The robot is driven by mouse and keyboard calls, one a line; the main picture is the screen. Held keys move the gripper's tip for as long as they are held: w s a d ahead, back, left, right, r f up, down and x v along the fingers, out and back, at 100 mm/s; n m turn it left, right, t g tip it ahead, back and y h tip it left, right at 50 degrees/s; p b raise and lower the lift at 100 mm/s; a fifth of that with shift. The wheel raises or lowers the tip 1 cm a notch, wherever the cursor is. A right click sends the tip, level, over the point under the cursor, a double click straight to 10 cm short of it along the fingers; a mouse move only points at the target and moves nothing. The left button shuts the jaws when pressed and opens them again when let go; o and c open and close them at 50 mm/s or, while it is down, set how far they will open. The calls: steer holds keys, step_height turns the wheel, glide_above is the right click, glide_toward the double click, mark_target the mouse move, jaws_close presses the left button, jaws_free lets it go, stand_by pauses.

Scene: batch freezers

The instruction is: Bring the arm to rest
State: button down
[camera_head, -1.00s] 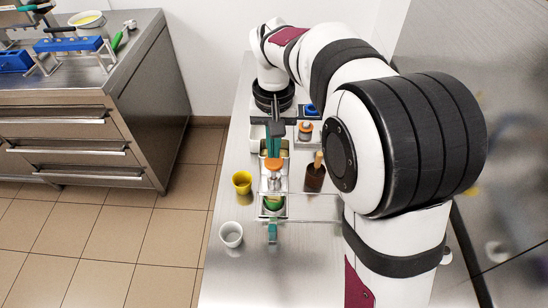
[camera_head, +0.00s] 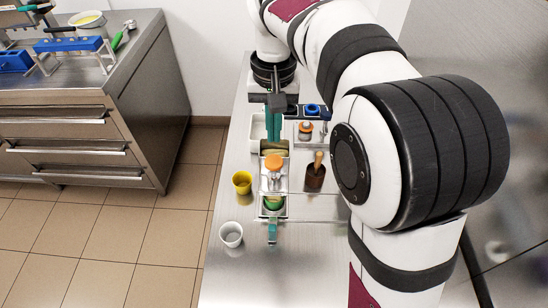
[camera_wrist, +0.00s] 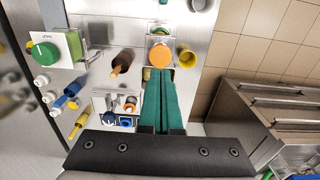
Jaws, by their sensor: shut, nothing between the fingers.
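My gripper (camera_head: 273,137) is above the steel bench, behind the orange-topped item (camera_head: 273,162). Its two long teal fingers point down and are together, with nothing between them. In the wrist view my gripper (camera_wrist: 158,72) shows its fingers side by side, and the orange top (camera_wrist: 159,54) lies just beyond their tips. My white arm with black bands reaches along the right side of the head view.
A yellow cup (camera_head: 242,182) and a white cup (camera_head: 231,234) stand at the bench's left edge. A steel drawer cabinet (camera_head: 85,125) is across the tiled floor. The bench front is largely clear.

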stand_by(0.3)
steer(key=s+d+f+m, duration=0.1)
steer(key=s+d+m, duration=0.1)
steer(key=s, duration=0.6)
steer(key=s+d+f+m+y, duration=0.1)
steer(key=s+d+f, duration=0.1)
steer(key=s, duration=0.7)
steer(key=s+d+f+m, duration=0.2)
steer(key=s+d, duration=0.2)
steer(key=s, duration=0.5)
steer(key=shift+s+m+y, duration=0.2)
steer(key=shift+m+y, duration=0.1)
steer(key=shift+y, duration=0.1)
